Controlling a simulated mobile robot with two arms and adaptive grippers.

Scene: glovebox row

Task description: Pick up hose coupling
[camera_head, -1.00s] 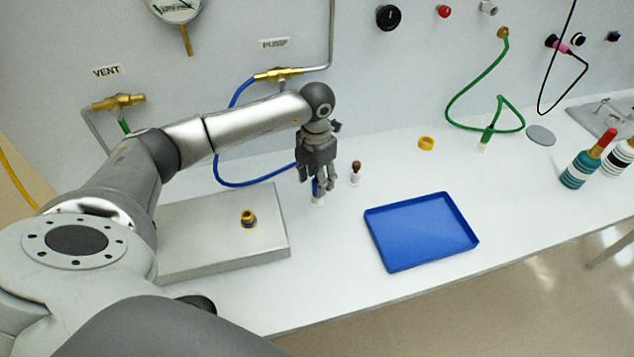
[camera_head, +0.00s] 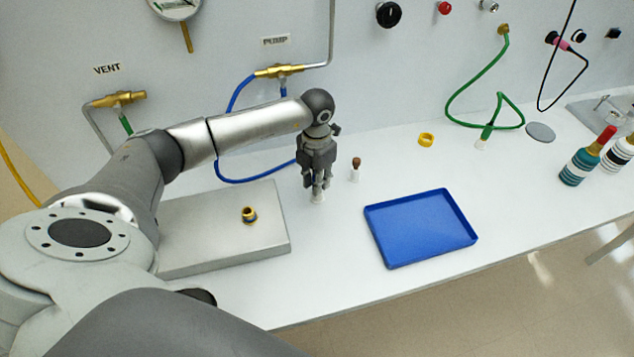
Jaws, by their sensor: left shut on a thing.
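My left gripper (camera_head: 318,187) points down over the white bench, shut on the hose coupling. The coupling is at the end of the blue hose (camera_head: 232,182) and is mostly hidden by the fingers. Its white tip (camera_head: 317,198) shows just below them, at or very near the bench top; I cannot tell whether it touches. The blue hose runs from the brass valve (camera_head: 279,71) under the PUMP label, down behind my arm to the gripper. My right gripper is not in view.
A small brown-topped white piece (camera_head: 356,168) stands close right of the gripper. A blue tray (camera_head: 421,228) lies farther right. A grey metal block (camera_head: 222,240) carrying a brass fitting (camera_head: 249,215) is at left.

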